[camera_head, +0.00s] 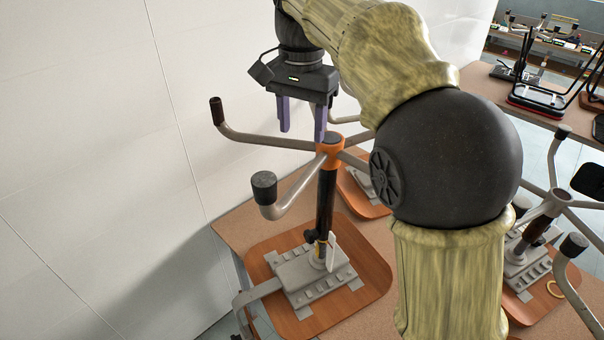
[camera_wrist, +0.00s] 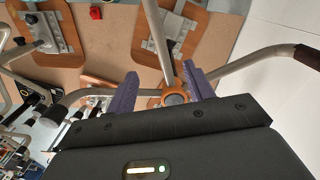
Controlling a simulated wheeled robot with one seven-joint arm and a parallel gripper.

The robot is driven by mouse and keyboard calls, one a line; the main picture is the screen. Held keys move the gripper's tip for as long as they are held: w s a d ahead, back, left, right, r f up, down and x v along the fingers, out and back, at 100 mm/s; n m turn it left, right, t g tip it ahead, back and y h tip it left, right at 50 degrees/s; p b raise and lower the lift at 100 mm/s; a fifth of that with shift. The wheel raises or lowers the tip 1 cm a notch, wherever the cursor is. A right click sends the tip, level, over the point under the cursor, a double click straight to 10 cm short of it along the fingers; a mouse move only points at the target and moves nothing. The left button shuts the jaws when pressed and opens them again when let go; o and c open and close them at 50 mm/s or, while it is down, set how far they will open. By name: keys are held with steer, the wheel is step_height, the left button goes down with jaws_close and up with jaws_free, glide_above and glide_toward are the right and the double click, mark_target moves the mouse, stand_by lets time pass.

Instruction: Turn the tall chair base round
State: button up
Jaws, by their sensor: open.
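The tall chair base (camera_head: 326,200) stands upside down, its black column rising from a grey seat mechanism on an orange-brown wooden board (camera_head: 262,258). Its orange hub (camera_head: 331,147) is at the top, with bent grey legs spreading out to dark end caps. My gripper (camera_head: 302,133) is open and empty, its purple fingers pointing down just above the hub and a little left of it. The right finger overlaps the hub's top edge in the head view; I cannot tell if they touch. In the wrist view the hub (camera_wrist: 176,99) shows between the fingers, nearer the right one.
A white wall (camera_head: 90,150) stands close on the left. Another upturned chair base (camera_head: 545,208) stands at the right on the brown table (camera_head: 228,228). A further wooden board (camera_head: 360,198) lies behind the column. Dark chair parts (camera_head: 545,97) lie on a table farther back.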

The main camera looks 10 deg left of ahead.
mark_target(302, 173)
step_height(302, 173, down, 12)
steer(key=shift+r+p, duration=0.15)
steer(key=shift+p, duration=0.2)
jaws_close()
stand_by(0.3)
